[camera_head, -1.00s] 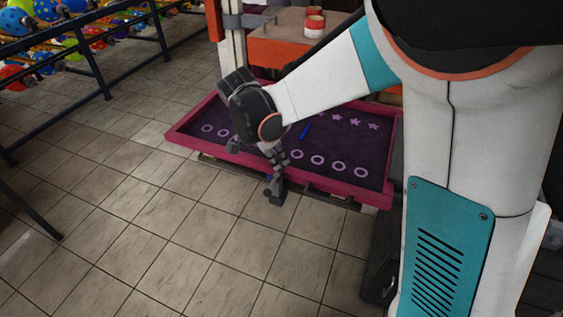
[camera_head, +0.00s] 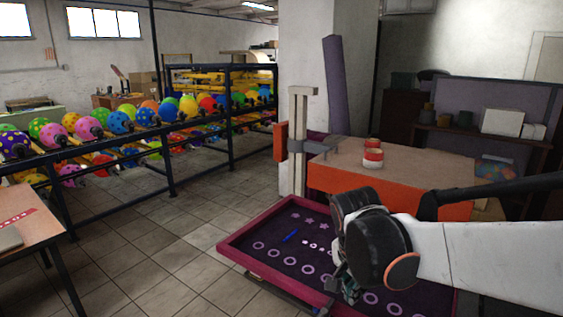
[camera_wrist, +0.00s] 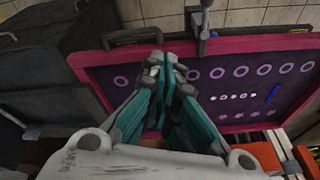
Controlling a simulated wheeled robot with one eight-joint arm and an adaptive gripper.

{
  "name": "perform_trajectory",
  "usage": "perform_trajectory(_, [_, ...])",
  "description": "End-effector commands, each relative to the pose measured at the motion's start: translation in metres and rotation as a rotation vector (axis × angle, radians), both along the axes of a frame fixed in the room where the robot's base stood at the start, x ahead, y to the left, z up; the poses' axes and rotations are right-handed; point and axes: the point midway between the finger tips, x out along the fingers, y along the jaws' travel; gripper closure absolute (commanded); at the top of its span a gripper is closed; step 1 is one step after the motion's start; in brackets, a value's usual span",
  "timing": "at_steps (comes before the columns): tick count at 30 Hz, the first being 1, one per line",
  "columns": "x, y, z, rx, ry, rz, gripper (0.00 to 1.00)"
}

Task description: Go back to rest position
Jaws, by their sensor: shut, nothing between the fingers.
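My gripper (camera_wrist: 166,68) is shut and empty in the wrist view, its teal fingers together above the left part of the purple printing screen. In the head view my gripper (camera_head: 343,283) is partly hidden behind my dark wrist joint, over the front of the screen. The printing screen has a magenta frame (camera_head: 236,251) and a dark bed with rings and stars. A blue pen-like stick (camera_head: 290,236) lies on it and also shows in the wrist view (camera_wrist: 272,93).
An orange-sided bench (camera_head: 335,181) with red-and-white tins (camera_head: 373,158) stands behind the screen. A rack of balloons (camera_head: 147,117) runs along the left, with a wooden table (camera_head: 22,212) in front. The tiled floor (camera_head: 150,255) between is clear. A dark cabinet (camera_wrist: 45,50) stands left in the wrist view.

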Motion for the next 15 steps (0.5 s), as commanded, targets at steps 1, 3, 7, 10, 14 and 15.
perform_trajectory(1, [-0.011, -0.005, 0.007, 0.001, -0.014, 0.053, 1.00])
perform_trajectory(3, [-0.024, -0.009, 0.015, 0.002, -0.036, 0.141, 1.00])
perform_trajectory(7, [-0.048, -0.016, 0.027, -0.012, -0.080, 0.301, 1.00])
perform_trajectory(10, [-0.066, -0.021, 0.033, -0.031, -0.119, 0.421, 1.00])
perform_trajectory(14, [-0.090, -0.026, 0.039, -0.071, -0.173, 0.571, 1.00])
perform_trajectory(15, [-0.096, -0.028, 0.039, -0.086, -0.191, 0.615, 1.00])
